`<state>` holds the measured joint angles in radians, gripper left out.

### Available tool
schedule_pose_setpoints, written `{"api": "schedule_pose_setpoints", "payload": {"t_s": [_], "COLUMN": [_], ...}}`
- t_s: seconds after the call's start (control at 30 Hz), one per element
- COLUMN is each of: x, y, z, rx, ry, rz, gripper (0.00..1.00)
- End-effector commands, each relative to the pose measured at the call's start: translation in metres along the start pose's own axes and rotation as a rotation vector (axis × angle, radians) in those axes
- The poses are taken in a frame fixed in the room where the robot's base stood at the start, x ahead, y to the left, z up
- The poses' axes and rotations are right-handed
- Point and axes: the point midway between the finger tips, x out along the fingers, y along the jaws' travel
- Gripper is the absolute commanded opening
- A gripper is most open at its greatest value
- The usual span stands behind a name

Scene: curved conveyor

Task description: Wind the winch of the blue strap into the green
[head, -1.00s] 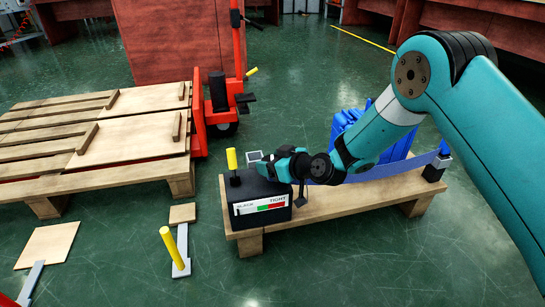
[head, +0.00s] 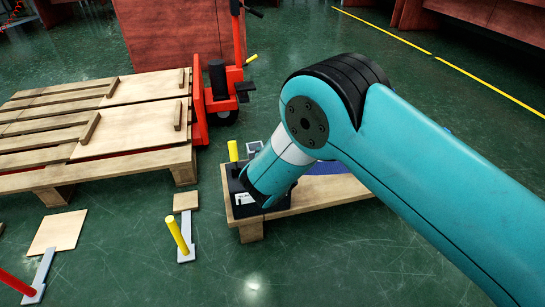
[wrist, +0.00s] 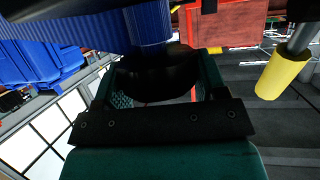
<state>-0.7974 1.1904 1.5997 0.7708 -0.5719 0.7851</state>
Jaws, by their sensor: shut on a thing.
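The black winch box (head: 240,209) stands at the left end of a low wooden pallet, mostly behind my arm. A yellow upright handle (head: 233,151) shows at its back left. Only a sliver of its gauge label shows, so the reading is hidden. The blue strap (head: 325,168) runs right from behind my arm. In the wrist view my gripper (wrist: 160,85) is shut on a dark thing that I cannot identify. Ribbed blue material (wrist: 150,25) is just beyond it. A yellow handle on a grey rod (wrist: 283,75) is apart at right.
A large wooden pallet (head: 90,160) with a red pallet jack (head: 215,95) stands at the left. A yellow-handled lever (head: 178,235) and loose boards (head: 57,232) lie on the floor. Green floor in front of the winch is clear.

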Motion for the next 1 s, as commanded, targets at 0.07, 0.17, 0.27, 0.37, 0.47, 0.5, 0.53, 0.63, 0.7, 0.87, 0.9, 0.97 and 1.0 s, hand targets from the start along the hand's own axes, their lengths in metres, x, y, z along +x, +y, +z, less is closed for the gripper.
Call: {"api": "schedule_pose_setpoints", "payload": {"t_s": [0.07, 0.17, 0.27, 0.37, 0.47, 0.5, 0.53, 0.63, 0.7, 0.87, 0.9, 0.97, 1.0], "x": [0.0011, 0.0009, 0.001, 0.001, 0.0009, 0.0009, 0.0009, 0.0009, 0.0009, 0.001, 0.0011, 0.0011, 0.001], "y": [-0.0014, -0.0012, -0.0005, 0.0, 0.0002, 0.0003, 0.0004, 0.0005, 0.0005, 0.0006, 0.0006, 0.0007, 0.0007], "z": [0.0035, 0.0032, 0.0026, 0.0026, 0.0021, 0.002, 0.002, 0.0019, 0.0019, 0.0021, 0.0021, 0.002, 0.0018], "rx": [0.017, 0.036, 0.05, 0.059, 0.064, 0.066, 0.066, 0.068, 0.067, 0.067, 0.067, 0.067, 0.067], "ry": [-0.001, -0.002, -0.002, -0.004, -0.004, -0.004, -0.004, -0.005, -0.005, -0.006, -0.006, -0.005, -0.005], "rz": [0.04, 0.083, 0.117, 0.139, 0.152, 0.155, 0.157, 0.159, 0.159, 0.158, 0.158, 0.158, 0.158], "gripper": [0.42, 0.42, 0.42, 0.42, 0.42, 0.42, 0.42, 0.42, 0.42, 0.42, 0.68, 0.82, 0.91]}}
